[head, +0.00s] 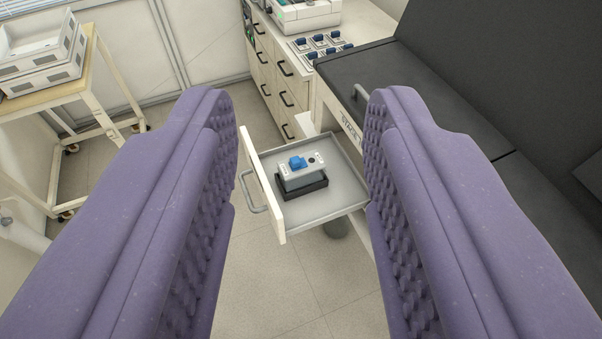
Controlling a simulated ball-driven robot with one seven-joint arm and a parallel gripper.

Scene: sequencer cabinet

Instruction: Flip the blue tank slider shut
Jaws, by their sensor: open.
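The blue slider (298,162) sits on top of a small grey tank (301,178). The tank stands in a black holder (316,188) inside the pulled-out drawer (335,202). A dark round spot shows on the tank's top, to the right of the slider. I cannot tell from here how far the slider is across. My gripper (301,112) is open and empty, with its two purple ridged fingers spread wide on either side of the view. The drawer and tank show between the fingers, apart from them and farther off.
The drawer front (265,193) has a grey handle (252,192). A counter at the back holds several blue-topped pieces (318,42) and a white device (305,14). A cart with white trays (42,55) stands at left. Floor is clear in front of the drawer.

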